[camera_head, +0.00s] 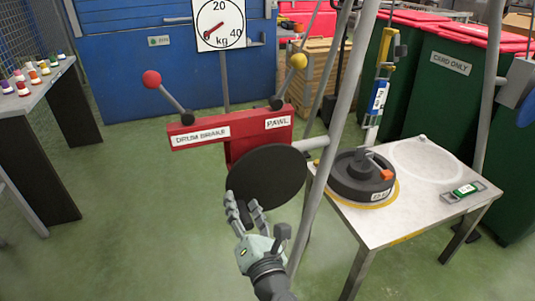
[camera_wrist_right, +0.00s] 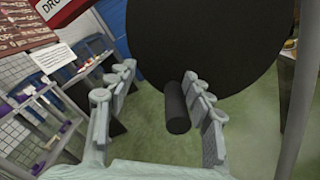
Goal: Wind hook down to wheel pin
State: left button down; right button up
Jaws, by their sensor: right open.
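A black round crank disc (camera_head: 265,178) sits on the front of the red winch. Its black handle (camera_wrist_right: 177,112) sticks out between the fingers of my right gripper (camera_head: 246,210), closer to the right-hand finger in the wrist view. The gripper is open and not closed on the handle. A yellow and blue hanging unit (camera_head: 379,96) hangs over the table, with a grey lower end, too small to make out as a hook. Below it lies a dark wheel (camera_head: 347,184) with an orange tab and a small pin (camera_head: 368,156) on top. My left gripper is not in view.
The red winch bar (camera_head: 248,127) carries a red-knobbed drum brake lever (camera_head: 152,80) and a yellow-knobbed pawl lever (camera_head: 298,62). A dial (camera_head: 220,24) stands behind. The metal table (camera_head: 415,205) has a white ring and a green-lit device (camera_head: 465,190). Grey poles stand close on the right.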

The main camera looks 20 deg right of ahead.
jog(key=shift+s+a+f+g, duration=0.15)
jog(key=shift+s+a+f, duration=0.2)
jog(key=shift+f, duration=0.2)
jog(key=shift+s+a+f+g, duration=0.2)
jog(key=shift+s+f, duration=0.1)
jog(key=shift+f, duration=0.25)
jog(key=s+b, duration=0.2)
jog(key=s, duration=0.5)
jog(key=shift+s+d+r, duration=0.15)
jog(key=shift+s+r, duration=0.1)
jog(key=shift+s, duration=0.05)
